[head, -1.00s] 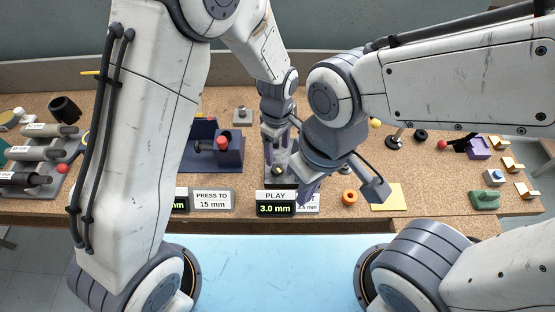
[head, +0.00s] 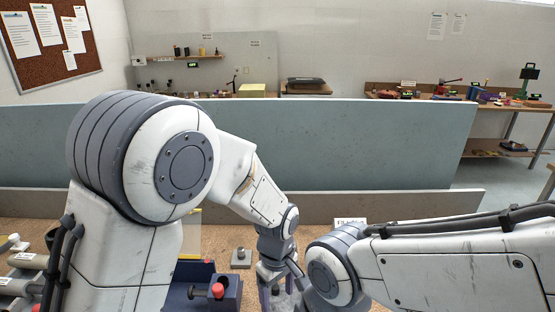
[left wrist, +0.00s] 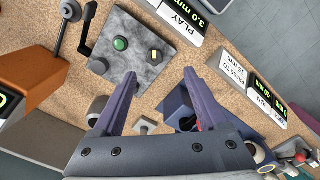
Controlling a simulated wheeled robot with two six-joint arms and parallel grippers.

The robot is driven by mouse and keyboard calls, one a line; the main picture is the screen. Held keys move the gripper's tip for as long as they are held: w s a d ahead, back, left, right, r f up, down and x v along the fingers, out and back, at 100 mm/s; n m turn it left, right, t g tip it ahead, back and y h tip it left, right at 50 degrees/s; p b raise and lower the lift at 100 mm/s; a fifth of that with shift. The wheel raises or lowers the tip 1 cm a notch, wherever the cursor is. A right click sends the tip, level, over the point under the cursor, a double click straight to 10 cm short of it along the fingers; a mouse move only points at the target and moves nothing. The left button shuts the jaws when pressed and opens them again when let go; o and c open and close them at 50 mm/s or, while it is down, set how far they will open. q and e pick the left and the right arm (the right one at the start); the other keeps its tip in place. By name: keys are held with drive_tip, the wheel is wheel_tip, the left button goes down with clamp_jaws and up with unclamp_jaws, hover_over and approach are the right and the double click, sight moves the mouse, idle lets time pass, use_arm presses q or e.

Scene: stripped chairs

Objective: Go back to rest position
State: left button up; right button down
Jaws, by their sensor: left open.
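My left gripper (head: 277,288) hangs over the bench in the lower middle of the head view; its fingertips are partly cut off. In the left wrist view its two purple fingers (left wrist: 160,78) are spread apart with nothing between them. Beyond the fingertips is a grey speckled block (left wrist: 150,73) with a green button, a yellowish square button and a black lever. My right arm comes in from the right in the head view, with its gripper below the frame.
A blue fixture with a red knob (head: 217,290) stands left of my left gripper. A small grey block (head: 241,258) sits behind it. The wrist view shows a "PLAY 3.0 mm" display (left wrist: 185,18) and an orange-brown block (left wrist: 38,75). A grey partition (head: 360,150) rises behind the bench.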

use_arm(q)
drive_tip(key=s+a+r+m, duration=0.2)
drive_tip(key=s+r+m, duration=0.3)
drive_tip(key=s+m, duration=0.3)
drive_tip(key=s+a+r+m, duration=0.2)
drive_tip(key=s+r+m, duration=0.3)
drive_tip(key=s, duration=0.5)
drive_tip(key=m, duration=0.2)
drive_tip(key=shift+a+m+h, duration=0.4)
drive_tip(key=w+d+f+n+y+b, duration=0.15)
drive_tip(key=w+f+b, duration=0.25)
drive_tip(key=w+f, duration=0.45)
drive_tip(key=w+d+f+n+h+b, duration=0.1)
drive_tip(key=w+d+f+n+b, duration=0.3)
drive_tip(key=w, duration=0.8)
drive_tip(key=shift+m+y, duration=0.25)
drive_tip(key=shift+m, duration=0.6)
drive_tip(key=f, duration=0.3)
drive_tip(key=f+p, duration=0.1)
drive_tip(key=f, duration=0.7)
drive_tip(key=shift+a, duration=0.4)
